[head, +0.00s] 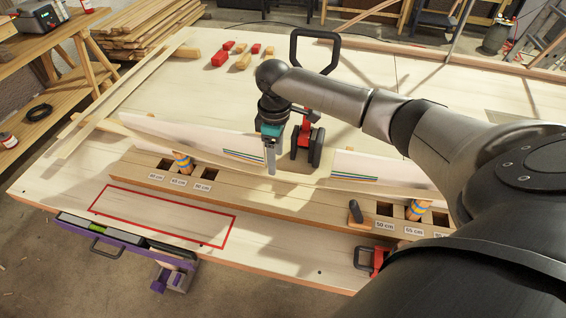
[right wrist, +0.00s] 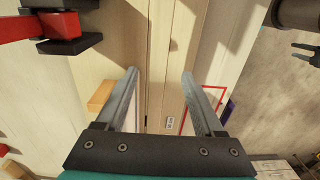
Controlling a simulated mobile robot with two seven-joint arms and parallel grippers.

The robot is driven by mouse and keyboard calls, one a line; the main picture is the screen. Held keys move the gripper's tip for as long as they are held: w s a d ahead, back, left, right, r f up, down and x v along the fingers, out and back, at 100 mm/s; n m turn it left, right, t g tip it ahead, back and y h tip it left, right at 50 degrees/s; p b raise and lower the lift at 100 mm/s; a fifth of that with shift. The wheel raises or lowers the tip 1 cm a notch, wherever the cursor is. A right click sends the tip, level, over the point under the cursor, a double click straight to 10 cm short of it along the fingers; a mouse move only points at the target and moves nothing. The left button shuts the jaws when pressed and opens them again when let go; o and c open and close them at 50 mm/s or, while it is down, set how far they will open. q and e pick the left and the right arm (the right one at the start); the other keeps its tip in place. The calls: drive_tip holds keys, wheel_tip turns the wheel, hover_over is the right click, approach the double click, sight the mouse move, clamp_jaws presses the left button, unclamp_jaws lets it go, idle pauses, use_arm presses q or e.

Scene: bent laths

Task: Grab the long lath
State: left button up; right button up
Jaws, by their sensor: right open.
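My right gripper (head: 270,160) points down over the bench, at the back edge of the long wooden beam with square holes. In the right wrist view my right gripper (right wrist: 160,85) is open with a gap between its fingers, and no lath is clearly held there. A long, pale, thin lath (head: 122,92) lies flat along the left of the bench, away from the gripper. Pale strips also run behind the beam (head: 275,190), partly hidden by my arm; I cannot tell where each ends. My left gripper is not in view.
A white upright panel (head: 190,138) with coloured stripes stands behind the beam. A red and black clamp (head: 308,140) is right beside my gripper. Red and wooden blocks (head: 220,57) lie farther back. A red rectangle (head: 160,217) marks clear bench in front.

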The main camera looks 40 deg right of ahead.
sight(283, 176)
wheel_tip(283, 176, down, 5)
drive_tip(key=shift+r, duration=0.2)
drive_tip(key=shift+w, duration=0.1)
clamp_jaws()
idle(0.4)
